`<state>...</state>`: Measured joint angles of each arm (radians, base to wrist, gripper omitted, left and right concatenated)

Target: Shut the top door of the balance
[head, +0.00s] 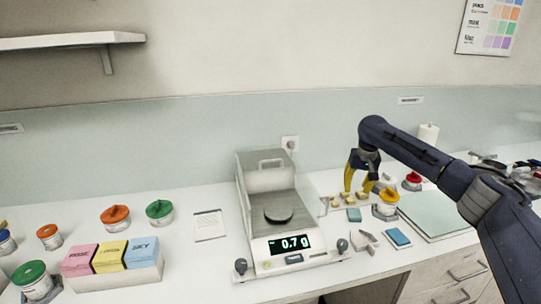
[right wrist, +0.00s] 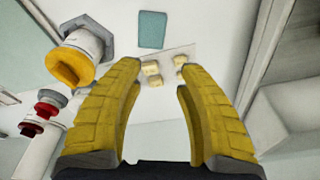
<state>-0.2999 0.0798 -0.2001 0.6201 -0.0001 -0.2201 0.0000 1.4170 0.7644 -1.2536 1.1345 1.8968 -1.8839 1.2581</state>
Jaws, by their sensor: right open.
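The balance (head: 291,246) stands mid-counter, with a clear boxy shield above its dark round pan (head: 278,215). Its display reads 0.7 g. The top door (head: 268,178), with a pale handle, shows at the upper back of the shield; its exact position is hard to tell. My right gripper (head: 357,188) is open, yellow fingers down, to the right of the balance and apart from it. In the right wrist view the open fingers (right wrist: 157,85) have nothing gripped between them; small cream blocks (right wrist: 152,72) lie beyond. My left gripper is out of view.
A yellow-lidded jar (head: 386,203), a red-lidded jar (head: 413,181) and a blue block (head: 398,237) lie right of the balance. A white box of coloured packets (head: 113,268) and several lidded jars stand left. A note card (head: 209,225) lies on clear counter beside the balance.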

